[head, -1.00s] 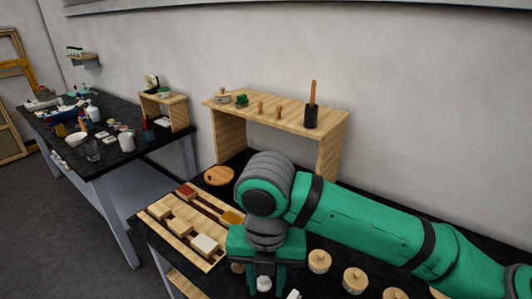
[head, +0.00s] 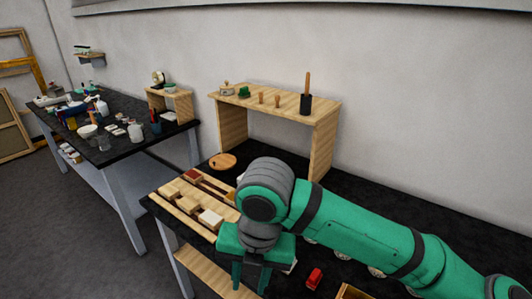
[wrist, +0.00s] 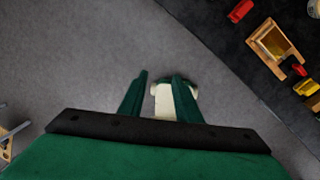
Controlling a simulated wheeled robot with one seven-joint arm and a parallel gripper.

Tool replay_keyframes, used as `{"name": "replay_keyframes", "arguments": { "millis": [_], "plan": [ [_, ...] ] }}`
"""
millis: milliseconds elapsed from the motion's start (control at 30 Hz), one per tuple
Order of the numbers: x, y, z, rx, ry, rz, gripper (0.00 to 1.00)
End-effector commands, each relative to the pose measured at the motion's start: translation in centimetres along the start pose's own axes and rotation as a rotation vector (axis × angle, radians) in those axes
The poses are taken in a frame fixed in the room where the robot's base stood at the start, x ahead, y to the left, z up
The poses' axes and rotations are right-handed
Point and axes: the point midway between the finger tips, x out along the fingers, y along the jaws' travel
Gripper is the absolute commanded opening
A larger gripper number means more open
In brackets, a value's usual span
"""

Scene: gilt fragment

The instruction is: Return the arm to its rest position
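My green and grey arm reaches in from the right in the head view, bent at a rounded grey joint, with my gripper (head: 250,272) pointing down at the near edge of the dark worktop (head: 375,210). In the wrist view my gripper (wrist: 161,76) has its two green fingers apart, with grey floor below. A pale cream thing (wrist: 162,100) shows between the fingers and behind the right one. I cannot tell what it is, but a gap separates it from the left finger. The rest position is not marked in any view.
A slatted wooden rack (head: 176,204) with several blocks lies left of my arm. A wooden shelf stand (head: 275,105) and a round board (head: 222,161) are behind. A red item (head: 314,278) and wooden box (head: 350,292) are near the front. Another cluttered table (head: 125,148) stands left.

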Motion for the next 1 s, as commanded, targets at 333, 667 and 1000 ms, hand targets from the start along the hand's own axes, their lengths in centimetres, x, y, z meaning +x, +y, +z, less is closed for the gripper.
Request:
{"name": "replay_keyframes", "arguments": {
  "millis": [333,667,1000],
  "plan": [
    [1.0,6.5,0.9,0.085,-0.028,0.271,0.31],
    [-0.3,15.9,2.3,0.304,-0.001,0.743,0.31],
    [-3.0,21.0,4.5,0.614,0.117,1.194,0.31]
  ]
}}
